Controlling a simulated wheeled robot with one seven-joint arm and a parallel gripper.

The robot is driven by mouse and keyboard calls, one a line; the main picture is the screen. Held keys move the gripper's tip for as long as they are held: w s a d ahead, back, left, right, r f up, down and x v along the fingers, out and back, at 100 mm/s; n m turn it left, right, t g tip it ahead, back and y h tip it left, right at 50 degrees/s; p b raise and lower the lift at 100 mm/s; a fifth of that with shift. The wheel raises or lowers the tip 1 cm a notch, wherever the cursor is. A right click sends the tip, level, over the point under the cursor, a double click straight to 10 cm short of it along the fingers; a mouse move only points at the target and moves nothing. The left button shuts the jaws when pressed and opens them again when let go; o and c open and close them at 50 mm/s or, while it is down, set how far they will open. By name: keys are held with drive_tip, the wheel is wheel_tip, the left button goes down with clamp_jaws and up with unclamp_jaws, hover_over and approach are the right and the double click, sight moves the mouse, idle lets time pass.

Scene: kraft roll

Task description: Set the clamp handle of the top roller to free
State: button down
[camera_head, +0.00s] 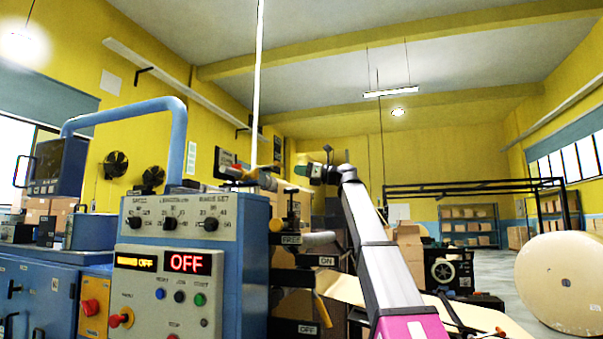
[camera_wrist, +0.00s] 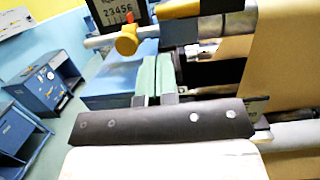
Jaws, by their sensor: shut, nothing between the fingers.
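In the head view, a pale grey bar (camera_head: 318,238), likely the clamp handle, lies roughly level by the FREE plate (camera_head: 291,239), above the ON plate (camera_head: 327,260). I cannot tell its exact setting or which roller it serves. My gripper (camera_head: 312,172) is above it, apart from it, at the end of my raised arm. In the wrist view, my gripper's green fingers (camera_wrist: 155,72) are together with nothing between them. A yellow knob (camera_wrist: 127,42) on a pale rod shows left of the fingertips, and a yellow collar (camera_wrist: 190,8) shows above right.
The control panel (camera_head: 180,250) with a red OFF display stands left of the machine. A blue tube frame (camera_head: 175,130) rises over it. Brown paper (camera_wrist: 285,65) hangs at right in the wrist view.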

drive_tip(key=x, duration=0.7)
drive_tip(key=shift+w, duration=0.1)
